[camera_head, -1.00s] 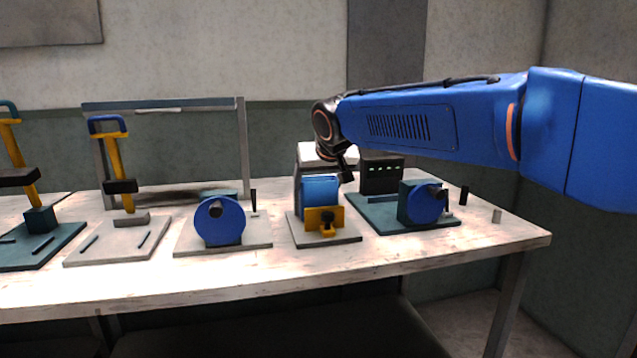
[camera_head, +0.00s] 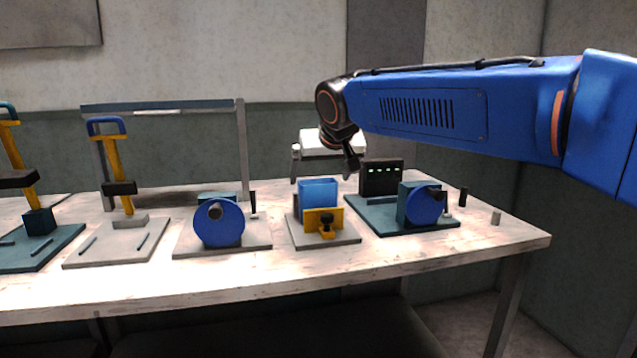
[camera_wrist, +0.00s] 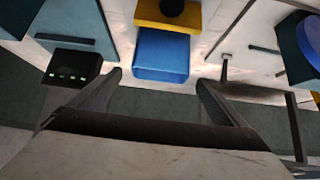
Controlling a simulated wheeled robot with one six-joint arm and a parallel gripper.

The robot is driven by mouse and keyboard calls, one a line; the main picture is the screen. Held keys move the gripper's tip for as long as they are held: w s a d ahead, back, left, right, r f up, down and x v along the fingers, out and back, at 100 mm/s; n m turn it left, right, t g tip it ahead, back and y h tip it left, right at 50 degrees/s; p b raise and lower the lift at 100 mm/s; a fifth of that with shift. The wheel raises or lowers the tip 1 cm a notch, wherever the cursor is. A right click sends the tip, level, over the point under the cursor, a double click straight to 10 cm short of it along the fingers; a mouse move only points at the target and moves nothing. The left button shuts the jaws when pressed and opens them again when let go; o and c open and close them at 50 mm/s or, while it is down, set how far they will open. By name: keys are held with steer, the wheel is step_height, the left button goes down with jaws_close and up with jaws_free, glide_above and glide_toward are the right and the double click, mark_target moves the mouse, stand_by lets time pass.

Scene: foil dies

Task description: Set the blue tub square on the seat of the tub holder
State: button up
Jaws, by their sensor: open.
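The blue tub (camera_head: 319,193) stands upright on the tub holder, a grey base plate (camera_head: 346,237) with a yellow front piece (camera_head: 337,215) that carries a black knob. The yellow piece hides the tub's lower front, so I cannot tell how squarely it sits. My gripper (camera_head: 321,180) is above and behind the tub, open and empty. In the wrist view the tub (camera_wrist: 162,55) lies beyond and between the two spread fingers (camera_wrist: 160,85), clear of both. The yellow piece (camera_wrist: 168,14) shows past it.
To the right is a teal plate (camera_head: 375,222) with a blue disc fixture and a dark box with green lights (camera_head: 381,177). To the left are another blue disc fixture (camera_head: 219,222) and yellow-handled presses (camera_head: 122,175). A grey frame (camera_head: 243,150) stands behind. The front table strip is clear.

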steer(key=v, duration=0.6)
steer(key=shift+s+r, duration=0.25)
steer(key=shift+s, duration=0.05)
steer(key=s+d+f+m+g+h, duration=0.1)
steer(key=s+d+f, duration=0.6)
steer(key=d, duration=0.4)
steer(key=s+d+f+m+g+h, duration=0.1)
steer(key=s+d+f, duration=0.6)
steer(key=d, duration=0.4)
steer(key=s+d+f+g, duration=0.1)
steer(key=s+d+f, duration=0.3)
steer(key=s+f, duration=0.4)
steer(key=s+d+f+m, duration=0.1)
steer(key=s+d+f, duration=0.3)
steer(key=s+f, duration=0.5)
steer(key=shift+s+d+f+g, duration=0.2)
steer(key=shift+s+f+g, duration=0.15)
steer(key=shift+f, duration=0.35)
